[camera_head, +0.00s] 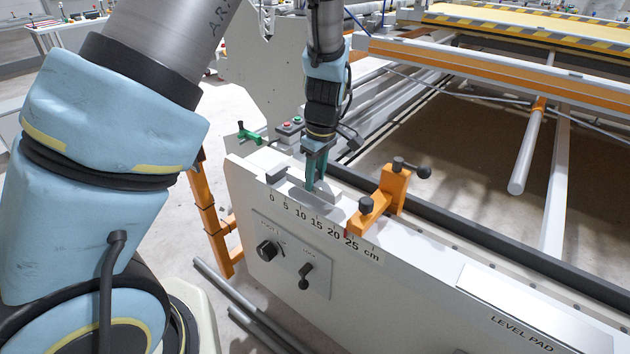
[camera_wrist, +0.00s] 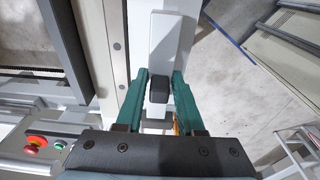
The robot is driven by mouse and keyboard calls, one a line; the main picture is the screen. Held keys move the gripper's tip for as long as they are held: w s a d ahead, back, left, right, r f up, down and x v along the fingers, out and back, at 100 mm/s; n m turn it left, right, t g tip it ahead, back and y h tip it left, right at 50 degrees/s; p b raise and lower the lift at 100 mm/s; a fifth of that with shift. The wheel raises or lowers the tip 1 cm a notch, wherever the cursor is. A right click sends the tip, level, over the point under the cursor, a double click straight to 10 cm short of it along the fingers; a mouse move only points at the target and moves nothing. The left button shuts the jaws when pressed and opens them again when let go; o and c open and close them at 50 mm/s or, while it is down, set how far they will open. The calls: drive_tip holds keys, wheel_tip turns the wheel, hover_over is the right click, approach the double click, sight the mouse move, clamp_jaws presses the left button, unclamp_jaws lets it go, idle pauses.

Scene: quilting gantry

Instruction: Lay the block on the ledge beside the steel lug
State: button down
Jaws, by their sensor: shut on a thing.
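My gripper (camera_head: 315,186) points down over the ledge (camera_head: 418,241) and is shut on the dark knob of a pale block (camera_head: 328,195). In the wrist view, the block (camera_wrist: 168,45) lies lengthwise along the ledge, with its knob between the green fingers (camera_wrist: 160,92). Whether the block touches the ledge top or hangs just above it, I cannot tell. A small grey piece, apparently the steel lug (camera_head: 277,173), stands on the ledge near the 0 mark, left of my gripper. The fingers hide part of the block.
An orange clamp (camera_head: 384,203) with black knobs stands on the ledge right of my gripper, near the 20–25 marks. Red and green buttons (camera_head: 290,125) sit behind. A level pad (camera_head: 530,310) lies farther right. The ledge between clamp and pad looks clear.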

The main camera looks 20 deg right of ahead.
sight(320, 184)
drive_tip(key=shift+f, duration=0.8)
drive_tip(key=c, duration=0.5)
unclamp_jaws()
drive_tip(key=shift+f, duration=0.15)
drive_tip(key=r, duration=0.4)
drive_tip(key=s+r+b, duration=0.1)
drive_tip(key=r, duration=0.7)
drive_tip(key=shift+s+d+r, duration=0.15)
drive_tip(key=shift+d, duration=0.2)
